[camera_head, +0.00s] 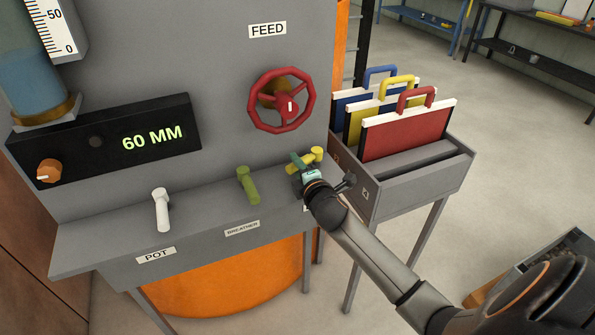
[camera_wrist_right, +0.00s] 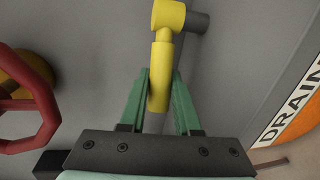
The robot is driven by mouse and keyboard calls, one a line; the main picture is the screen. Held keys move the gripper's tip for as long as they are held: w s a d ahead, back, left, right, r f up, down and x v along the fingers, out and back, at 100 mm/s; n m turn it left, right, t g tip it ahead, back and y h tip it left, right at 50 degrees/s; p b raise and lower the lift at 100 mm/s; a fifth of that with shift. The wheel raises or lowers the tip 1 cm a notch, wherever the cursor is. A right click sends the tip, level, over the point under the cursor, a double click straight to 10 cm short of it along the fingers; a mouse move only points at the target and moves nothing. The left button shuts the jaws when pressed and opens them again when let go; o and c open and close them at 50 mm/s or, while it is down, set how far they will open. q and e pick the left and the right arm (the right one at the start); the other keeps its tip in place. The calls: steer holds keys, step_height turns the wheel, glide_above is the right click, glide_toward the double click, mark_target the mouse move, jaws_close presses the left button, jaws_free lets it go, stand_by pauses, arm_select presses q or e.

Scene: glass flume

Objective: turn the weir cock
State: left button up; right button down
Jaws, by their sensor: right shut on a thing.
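A yellow cock (camera_head: 317,155) stands at the right end of the grey ledge, below the red wheel. In the wrist view the yellow cock (camera_wrist_right: 167,22) has a round head on a dark stem, and its handle hangs down between my green fingers. My right gripper (camera_head: 300,163) is shut on this handle; its fingers also show in the wrist view (camera_wrist_right: 158,92). A label reading DRAIN (camera_wrist_right: 294,100) lies nearby in the wrist view. My right gripper and wrist hide most of the label below the cock in the head view. No readable label says weir. My left gripper is not in view.
A green cock (camera_head: 248,185) labelled BREATHER and a white cock (camera_head: 161,209) labelled POT stand left along the ledge. The red FEED wheel (camera_head: 311,101) is close above. A display (camera_head: 152,138) reads 60 MM. A grey rack (camera_head: 420,178) with coloured boards stands close right.

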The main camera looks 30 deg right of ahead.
steer(key=shift+w+a+f+m+g+h+b, duration=0.15)
steer(key=shift+w+m+g+h+b, duration=0.3)
steer(key=shift+m+h+b, duration=0.25)
steer(key=shift+w+m+g+h+b, duration=0.25)
steer(key=shift+w+m+h+b, duration=0.2)
steer(key=shift+m+h+b, duration=0.55)
steer(key=shift+w+m+g+h+b, duration=0.3)
steer(key=shift+w+g+h, duration=0.1)
steer(key=shift+h, duration=0.4)
steer(key=shift+d, duration=0.2)
steer(key=c, duration=0.6)
jaws_free()
